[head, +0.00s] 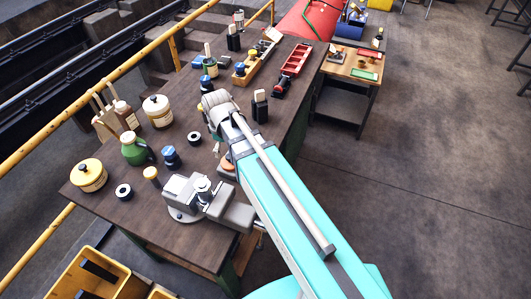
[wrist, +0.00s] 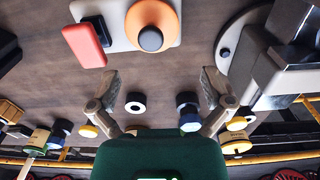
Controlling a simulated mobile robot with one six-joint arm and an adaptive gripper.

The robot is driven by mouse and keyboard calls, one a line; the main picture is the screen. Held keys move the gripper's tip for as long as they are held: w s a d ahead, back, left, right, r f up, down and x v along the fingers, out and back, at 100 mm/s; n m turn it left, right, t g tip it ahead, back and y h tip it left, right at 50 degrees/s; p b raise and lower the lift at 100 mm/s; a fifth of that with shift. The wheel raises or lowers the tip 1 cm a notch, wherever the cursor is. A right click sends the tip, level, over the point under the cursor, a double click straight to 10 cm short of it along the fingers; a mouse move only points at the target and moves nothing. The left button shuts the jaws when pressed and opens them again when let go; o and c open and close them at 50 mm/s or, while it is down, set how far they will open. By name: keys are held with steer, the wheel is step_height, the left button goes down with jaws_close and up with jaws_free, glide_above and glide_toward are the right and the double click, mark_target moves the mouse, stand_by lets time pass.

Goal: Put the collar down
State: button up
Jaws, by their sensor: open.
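One collar (head: 194,138) lies flat on the bench left of my wrist in the head view. The other ring (head: 123,191) lies near the bench's left end. In the head view my arm largely hides the gripper, which is over the bench beside the vice.
The grey vice (head: 200,195) stands close by at the bench's front. A pale plate with an orange disc (wrist: 152,22) and a red block (wrist: 86,45) lie ahead of my fingers. Jars, a green jug (head: 136,150) and a blue-capped pot (head: 171,157) crowd the left side.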

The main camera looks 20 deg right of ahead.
steer(key=s+d+m, duration=0.6)
steer(key=d+m, duration=0.3)
steer(key=d, duration=0.3)
steer(key=shift+s+d+m, duration=0.15)
steer(key=shift+s+m, duration=0.05)
steer(key=shift+m, duration=0.2)
stand_by(0.3)
